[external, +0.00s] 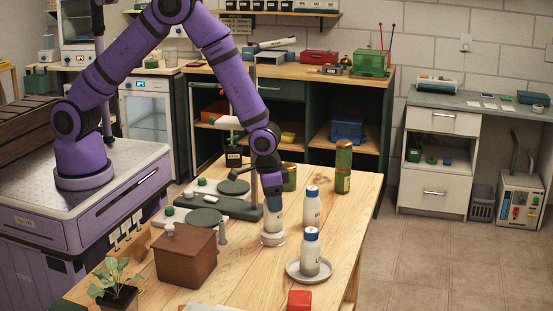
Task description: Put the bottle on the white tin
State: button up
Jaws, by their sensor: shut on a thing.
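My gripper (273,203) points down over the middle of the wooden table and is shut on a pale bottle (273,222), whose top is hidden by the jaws. Right below the bottle is a low round white tin (272,239). The bottle's lower end is at or just above the tin; I cannot tell whether they touch. A second white bottle with a blue cap (311,208) stands upright to the right of my gripper. A third blue-capped bottle (310,254) stands on a round grey dish (293,274) nearer the front.
A brown box (185,257) with a white knob stands left of the tin. A dark green scale-like stand (213,206) is behind it. Green-gold canisters (343,168) stand at the back. A red block (299,300) and a potted plant (115,290) are in front.

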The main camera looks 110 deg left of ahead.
jog(key=o, duration=1)
jog(key=shift+f, duration=0.1)
jog(key=r, duration=0.4)
jog(key=s+r, duration=0.1)
jog(key=r, duration=0.8)
jog(key=shift+s+d, duration=0.2)
jog(key=shift+d, duration=0.15)
jog(key=s+d+r+m+t, duration=0.1)
jog(key=s+d+r, duration=0.2)
jog(key=s+r, duration=0.5)
jog(key=s+d+r+m+t, duration=0.1)
jog(key=s+d+r, duration=0.1)
jog(key=s+r, duration=0.65)
jog(key=s+d+r+m, duration=0.1)
jog(key=s+r, duration=0.2)
jog(key=s, duration=0.3)
jog(key=s+d+r+m+t, duration=0.1)
jog(key=s+r, duration=0.2)
jog(key=s, duration=0.4)
jog(key=s+d+r+m+t, duration=0.1)
jog(key=s+r, duration=0.2)
jog(key=s, duration=0.4)
jog(key=shift+d+h, duration=0.3)
jog(key=shift+d, duration=0.1)
jog(key=shift+w, duration=0.1)
